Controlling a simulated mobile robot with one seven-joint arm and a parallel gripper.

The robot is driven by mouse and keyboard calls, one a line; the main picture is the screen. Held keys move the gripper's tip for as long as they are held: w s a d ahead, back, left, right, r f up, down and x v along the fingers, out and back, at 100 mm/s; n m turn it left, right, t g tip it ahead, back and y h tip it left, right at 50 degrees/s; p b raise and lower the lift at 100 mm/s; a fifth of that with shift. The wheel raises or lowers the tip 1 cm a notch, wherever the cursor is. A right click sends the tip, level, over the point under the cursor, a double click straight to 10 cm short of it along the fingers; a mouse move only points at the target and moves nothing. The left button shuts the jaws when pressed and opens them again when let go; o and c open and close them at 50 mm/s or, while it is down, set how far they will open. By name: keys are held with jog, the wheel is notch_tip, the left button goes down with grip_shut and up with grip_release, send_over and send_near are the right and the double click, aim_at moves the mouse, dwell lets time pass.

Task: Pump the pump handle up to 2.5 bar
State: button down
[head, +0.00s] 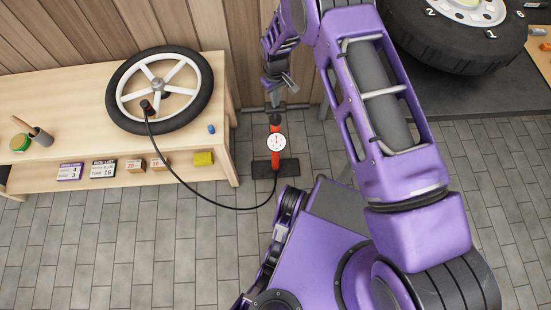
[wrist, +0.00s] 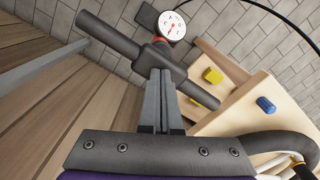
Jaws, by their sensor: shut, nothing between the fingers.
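A red floor pump (head: 276,161) stands on a dark foot plate (head: 286,168) on the tiles. Its round white gauge (head: 276,142) faces up and also shows in the wrist view (wrist: 171,25); the reading is too small to tell. The dark pump handle (head: 293,106) is a crossbar, running diagonally in the wrist view (wrist: 110,36). My gripper (head: 275,103) is over the handle's middle. In the wrist view my fingers (wrist: 161,78) are shut together, tips at the central hub, holding nothing. I cannot tell whether they touch it.
A black hose (head: 190,188) loops from the pump to a spoked wheel (head: 160,90) on the left wooden bench. A blue cap (head: 211,129) and yellow block (head: 204,158) are near the bench's end. A large tyre (head: 452,35) lies at right. The wood wall stands close behind the pump.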

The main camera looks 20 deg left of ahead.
notch_tip(320, 180, up, 13)
jog(key=p, duration=0.5)
jog(key=shift+p, duration=0.3)
jog(key=shift+r, duration=0.1)
